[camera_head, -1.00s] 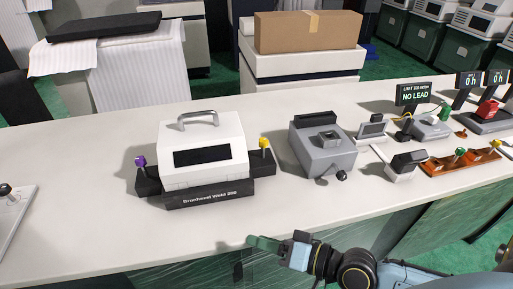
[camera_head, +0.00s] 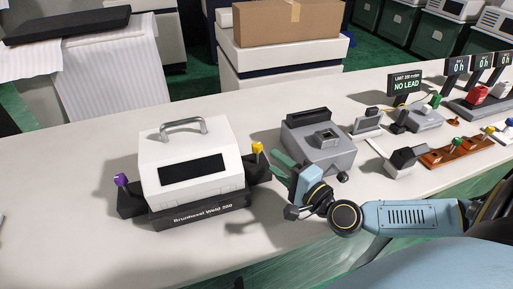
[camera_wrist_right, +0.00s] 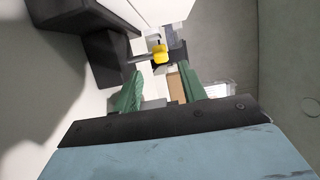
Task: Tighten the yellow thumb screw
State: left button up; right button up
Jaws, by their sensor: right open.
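The yellow thumb screw (camera_head: 257,147) stands on the black right-hand block of the white Brunhoest Weld 200 machine (camera_head: 190,165). In the right wrist view the yellow screw (camera_wrist_right: 159,54) appears ahead of the fingertips, near the middle of the gap between them. My right gripper (camera_head: 275,162) has green fingers and is just right of the screw. It is open and empty, and the wrist view shows its two fingers apart (camera_wrist_right: 160,70). I cannot tell whether a finger touches the screw.
A purple screw (camera_head: 121,180) is on the machine's left block. A grey device (camera_head: 319,148) stands close behind and right of my right gripper. Several smaller devices and a brown rack (camera_head: 461,150) are further right. The white tabletop (camera_head: 60,235) is clear at the front left.

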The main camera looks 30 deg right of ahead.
aim_at(259, 151)
jog(key=w, duration=0.5)
jog(key=w+a, duration=0.1)
jog(key=w, duration=0.2)
jog(key=shift+w+a+b, duration=0.1)
jog(key=shift+w+b, duration=0.05)
jog(key=shift+b, duration=0.15)
pick_arm(q)
jog(key=shift+w+a+f, duration=0.3)
jog(key=shift+w+a, duration=0.1)
jog(key=shift+w, duration=0.15)
